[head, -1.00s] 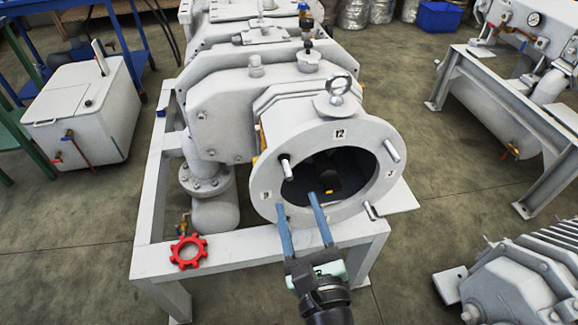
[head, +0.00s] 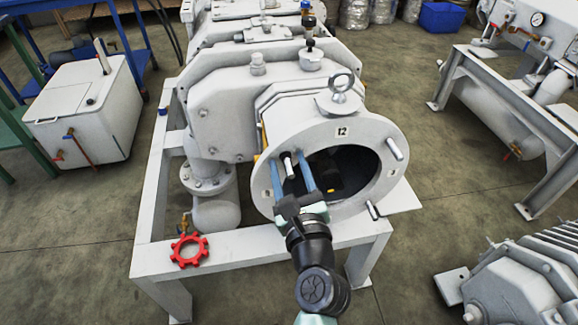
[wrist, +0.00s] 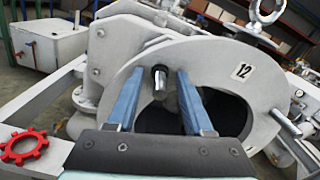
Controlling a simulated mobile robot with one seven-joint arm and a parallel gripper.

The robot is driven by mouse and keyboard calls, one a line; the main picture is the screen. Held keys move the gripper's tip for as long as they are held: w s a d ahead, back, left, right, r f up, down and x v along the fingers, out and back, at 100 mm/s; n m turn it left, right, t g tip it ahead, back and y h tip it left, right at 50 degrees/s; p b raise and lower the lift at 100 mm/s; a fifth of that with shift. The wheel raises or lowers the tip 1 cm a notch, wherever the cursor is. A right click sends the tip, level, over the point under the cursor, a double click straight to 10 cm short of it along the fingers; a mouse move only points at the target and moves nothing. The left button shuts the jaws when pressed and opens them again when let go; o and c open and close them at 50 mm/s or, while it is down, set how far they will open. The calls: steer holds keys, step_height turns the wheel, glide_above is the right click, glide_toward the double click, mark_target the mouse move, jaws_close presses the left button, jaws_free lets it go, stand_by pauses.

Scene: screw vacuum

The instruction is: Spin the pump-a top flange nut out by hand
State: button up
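The pump's pale round end flange (head: 375,130) faces me around a dark opening, with a "12" label at its top. A short metal stud or pin (wrist: 159,88) with a dark end stands out from the flange's upper left rim. I cannot make out a separate nut on it. My gripper (head: 287,157) is open, its two blue fingers reaching toward the flange on either side of that stud. In the wrist view the stud shows between the fingertips (wrist: 159,69), with a gap visible on both sides.
Other pins stick out at the flange's right (head: 394,149) and lower right (head: 374,210). An eyebolt (head: 341,84) tops the flange. A red handwheel-like ring (head: 189,250) lies on the frame's front beam (head: 215,250). Another machine (head: 520,280) stands at the lower right.

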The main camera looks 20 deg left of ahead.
jaws_close()
steer(key=shift+n, duration=0.3)
